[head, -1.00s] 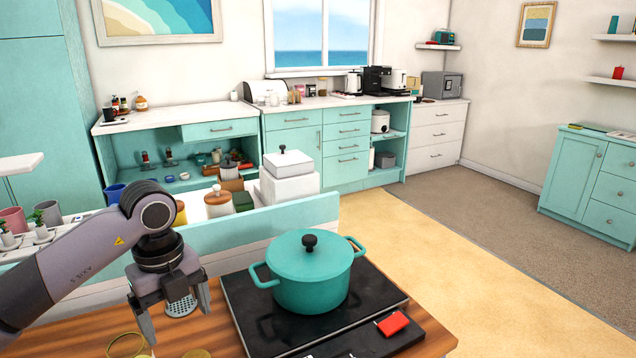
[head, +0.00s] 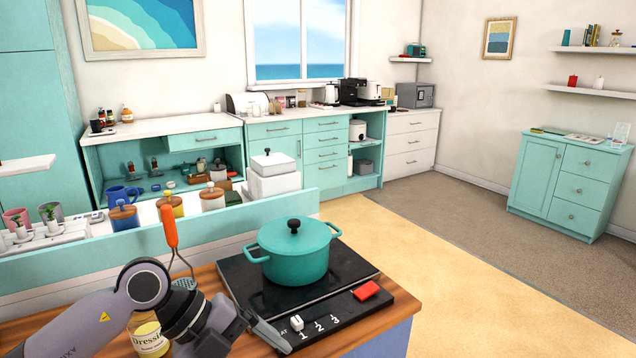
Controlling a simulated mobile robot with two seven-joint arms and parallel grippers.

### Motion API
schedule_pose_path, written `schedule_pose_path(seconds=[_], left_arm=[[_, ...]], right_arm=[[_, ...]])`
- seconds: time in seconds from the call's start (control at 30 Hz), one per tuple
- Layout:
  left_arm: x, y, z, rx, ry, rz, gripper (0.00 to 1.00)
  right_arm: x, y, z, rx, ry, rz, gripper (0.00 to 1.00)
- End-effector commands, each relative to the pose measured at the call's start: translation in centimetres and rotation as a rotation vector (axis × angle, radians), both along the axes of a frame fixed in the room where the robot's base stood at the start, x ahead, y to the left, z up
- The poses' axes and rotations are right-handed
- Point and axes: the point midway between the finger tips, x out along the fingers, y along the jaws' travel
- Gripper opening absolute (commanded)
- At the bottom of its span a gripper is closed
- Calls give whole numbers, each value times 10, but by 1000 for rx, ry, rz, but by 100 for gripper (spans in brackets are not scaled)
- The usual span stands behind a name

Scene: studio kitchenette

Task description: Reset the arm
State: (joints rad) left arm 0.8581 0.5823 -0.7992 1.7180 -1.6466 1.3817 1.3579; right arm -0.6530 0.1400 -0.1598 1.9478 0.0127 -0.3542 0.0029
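My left arm comes in from the lower left. Its gripper (head: 250,338) points toward the lower right, in front of the black cooktop, with its fingers apart and nothing visible between them. The lower part of the gripper is cut off by the picture's bottom edge. My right gripper is out of view.
A lidded teal pot (head: 293,257) stands on the black cooktop (head: 232,272), with a red block (head: 366,291) on its front panel. A dressing jar (head: 150,338) and an orange-handled utensil (head: 170,228) are close to my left arm. Open floor (head: 440,270) lies to the right.

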Motion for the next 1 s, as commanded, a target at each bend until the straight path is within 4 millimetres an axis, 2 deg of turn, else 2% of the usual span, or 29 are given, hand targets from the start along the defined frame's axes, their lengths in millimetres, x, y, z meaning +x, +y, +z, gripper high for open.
schedule_pose_path(seconds=[0.03,0.1,0.2,0.3,0.4,0.53,0.67,0.77,0.87,1.0], left_arm=[[-10,-23,7,-132,-12,-24,87],[-19,-49,23,-314,-39,-33,87],[-28,-74,52,-565,-75,-6,87],[-31,-85,82,-798,-105,72,87],[-27,-82,110,-1007,-129,195,87],[-14,-61,134,-1225,-151,419,87],[4,-25,138,-1371,-149,702,87],[15,8,125,-1421,-132,948,87],[21,42,100,-1416,-97,1205,87],[15,85,47,-1313,-10,1560,87]], right_arm=[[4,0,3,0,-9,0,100],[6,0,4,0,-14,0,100],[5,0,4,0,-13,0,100],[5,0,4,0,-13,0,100],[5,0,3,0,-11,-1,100],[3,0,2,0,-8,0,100],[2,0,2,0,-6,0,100],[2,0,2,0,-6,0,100],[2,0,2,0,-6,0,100],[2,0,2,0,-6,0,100]])
